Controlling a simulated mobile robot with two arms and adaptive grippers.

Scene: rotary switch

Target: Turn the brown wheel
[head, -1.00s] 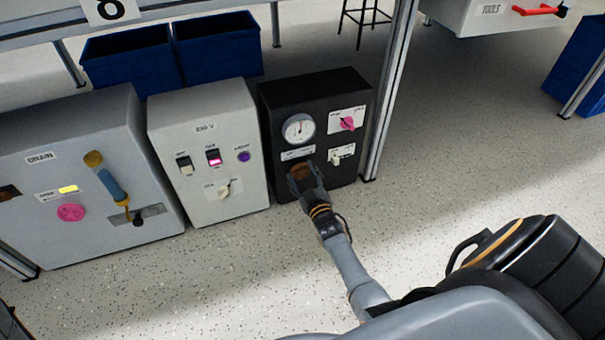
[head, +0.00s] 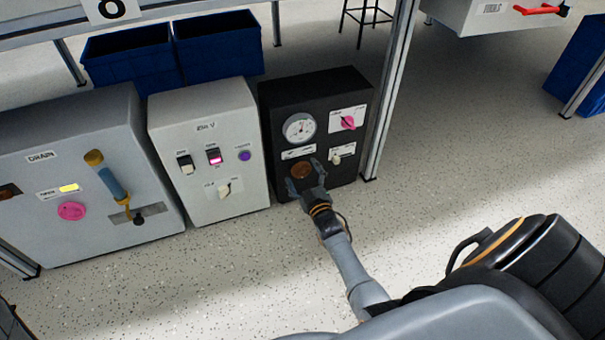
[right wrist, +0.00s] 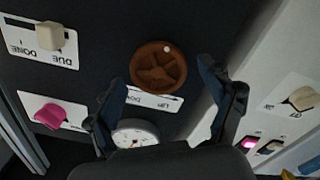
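The brown wheel (head: 301,170) is on the lower left of the black box's front panel (head: 290,90), under a round white gauge (head: 299,127). The right wrist view shows it as a round spoked wheel (right wrist: 158,67) with a small pale dot on its rim. My right gripper (head: 306,179) is in front of the wheel. Its two fingers (right wrist: 166,84) are spread apart, with nothing between them. The wheel shows just past the fingertips, apart from them as far as I can tell. My left gripper is not in view.
The black box also bears a pink knob (head: 347,123) and a pale switch (head: 337,160). A grey box (head: 203,125) with switches stands close on the left, then a larger grey box (head: 60,130) with a lever. A metal post (head: 392,90) stands close on the right.

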